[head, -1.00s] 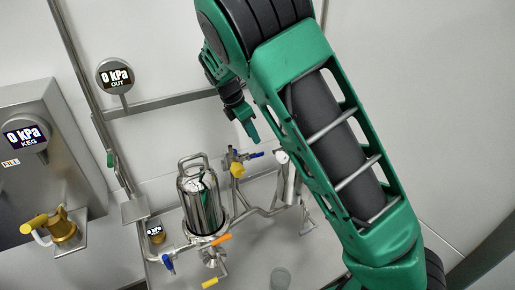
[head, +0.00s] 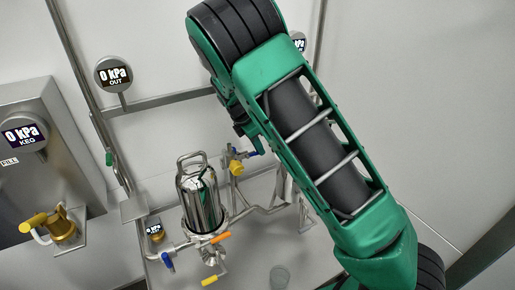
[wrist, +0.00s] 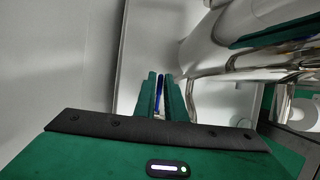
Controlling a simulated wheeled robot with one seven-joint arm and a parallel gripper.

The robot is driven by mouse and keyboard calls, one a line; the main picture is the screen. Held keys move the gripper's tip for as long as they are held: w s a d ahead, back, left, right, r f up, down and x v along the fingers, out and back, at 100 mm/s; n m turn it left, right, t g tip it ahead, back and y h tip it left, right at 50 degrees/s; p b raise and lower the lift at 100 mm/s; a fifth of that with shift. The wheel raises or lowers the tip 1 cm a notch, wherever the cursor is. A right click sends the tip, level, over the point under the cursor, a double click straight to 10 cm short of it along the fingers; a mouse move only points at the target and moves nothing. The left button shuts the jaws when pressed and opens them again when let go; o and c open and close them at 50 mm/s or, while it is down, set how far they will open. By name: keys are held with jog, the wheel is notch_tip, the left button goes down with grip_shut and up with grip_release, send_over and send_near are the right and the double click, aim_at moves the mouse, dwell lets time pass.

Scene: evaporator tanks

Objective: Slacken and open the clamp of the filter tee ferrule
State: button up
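The steel filter housing (head: 200,203) stands upright left of my arm in the head view. Pipework with a yellow valve (head: 237,168) and a blue handle (head: 254,153) lies just to its right. I cannot make out the ferrule clamp for certain in either view. My gripper (wrist: 160,78) shows two green fingers with a narrow gap in the wrist view. A thin blue piece (wrist: 160,92) shows in that gap; I cannot tell whether the fingers touch it. In the head view my arm hides most of the gripper, near the blue handle.
Shiny curved pipes (wrist: 235,62) fill the upper right of the wrist view, close to the fingers. A keg gauge box (head: 30,130) and brass fitting (head: 62,228) are at left.

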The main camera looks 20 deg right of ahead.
aim_at(241, 159)
grip_shut()
jog(key=shift+s+m, duration=0.15)
jog(key=shift+m, duration=0.15)
jog(key=s+a+m+g+y, duration=0.3)
jog(key=s+a+m+g, duration=0.1)
jog(key=m, duration=1.4)
jog(key=shift+s+r+g+y, duration=0.15)
jog(key=shift+s+g+y, duration=0.3)
jog(key=shift+g, duration=0.15)
jog(key=shift+a+m, duration=0.1)
jog(key=shift+m, duration=0.2)
jog(key=o, duration=0.6)
grip_release()
jog(key=shift+s, duration=0.1)
jog(key=shift+c, duration=0.2)
